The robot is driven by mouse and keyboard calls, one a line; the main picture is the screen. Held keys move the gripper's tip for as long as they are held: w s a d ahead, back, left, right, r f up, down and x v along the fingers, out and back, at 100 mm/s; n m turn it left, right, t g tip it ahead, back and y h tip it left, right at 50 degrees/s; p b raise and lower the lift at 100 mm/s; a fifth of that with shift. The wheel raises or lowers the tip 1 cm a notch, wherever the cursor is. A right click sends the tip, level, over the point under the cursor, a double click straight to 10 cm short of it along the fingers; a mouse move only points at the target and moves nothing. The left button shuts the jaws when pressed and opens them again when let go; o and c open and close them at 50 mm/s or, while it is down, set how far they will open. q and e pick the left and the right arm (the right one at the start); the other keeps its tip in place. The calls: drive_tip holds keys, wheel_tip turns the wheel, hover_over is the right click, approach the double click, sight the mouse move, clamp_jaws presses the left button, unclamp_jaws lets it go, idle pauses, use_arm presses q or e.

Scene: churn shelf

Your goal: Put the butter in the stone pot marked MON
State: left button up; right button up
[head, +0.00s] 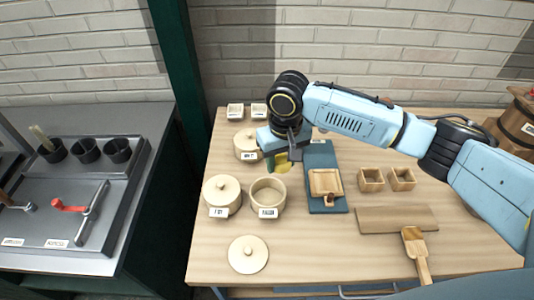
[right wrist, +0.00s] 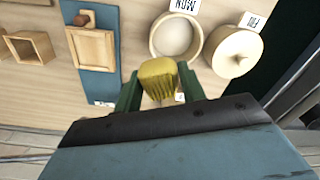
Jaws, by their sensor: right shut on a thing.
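The butter (head: 282,163) is a yellow lump, ridged in the right wrist view (right wrist: 158,78). My right gripper (head: 281,160) is shut on it, with its green fingers on either side in the right wrist view (right wrist: 158,90). The stone pot marked MON (head: 268,196) stands open and looks empty; its label reads upside down in the right wrist view (right wrist: 176,38). The butter is held behind the pot in the head view, apart from its opening. A round lid (head: 248,254) lies on the table in front of the pot. My left gripper is not in view.
A lidded pot marked FRI (head: 222,195) stands left of the open pot. Another lidded pot (head: 246,144) stands behind. A blue mat (head: 321,157) with a wooden tray (head: 325,182), two wooden boxes (head: 371,180) and a scoop (head: 416,253) are to the right.

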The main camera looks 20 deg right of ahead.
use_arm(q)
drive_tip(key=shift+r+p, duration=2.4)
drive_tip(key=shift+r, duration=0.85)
use_arm(e)
drive_tip(key=shift+n, duration=0.8)
drive_tip(key=a+f+b, duration=0.1)
drive_tip(key=f, duration=0.1)
drive_tip(key=a+f+b, duration=0.1)
drive_tip(key=f+b, duration=0.1)
drive_tip(key=a+f+b, duration=0.1)
drive_tip(key=f, duration=0.1)
drive_tip(key=shift+s+a+f+b, duration=0.1)
drive_tip(key=shift+a+f+b, duration=0.05)
drive_tip(key=shift+f+b, duration=0.2)
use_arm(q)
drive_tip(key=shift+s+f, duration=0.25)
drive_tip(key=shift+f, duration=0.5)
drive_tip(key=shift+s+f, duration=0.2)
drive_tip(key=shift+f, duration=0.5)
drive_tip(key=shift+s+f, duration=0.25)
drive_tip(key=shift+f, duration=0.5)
use_arm(e)
drive_tip(key=shift+f, duration=0.55)
use_arm(q)
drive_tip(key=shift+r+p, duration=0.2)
drive_tip(key=shift+p, duration=0.15)
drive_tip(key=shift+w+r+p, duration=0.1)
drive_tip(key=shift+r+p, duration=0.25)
drive_tip(key=shift+p, duration=0.05)
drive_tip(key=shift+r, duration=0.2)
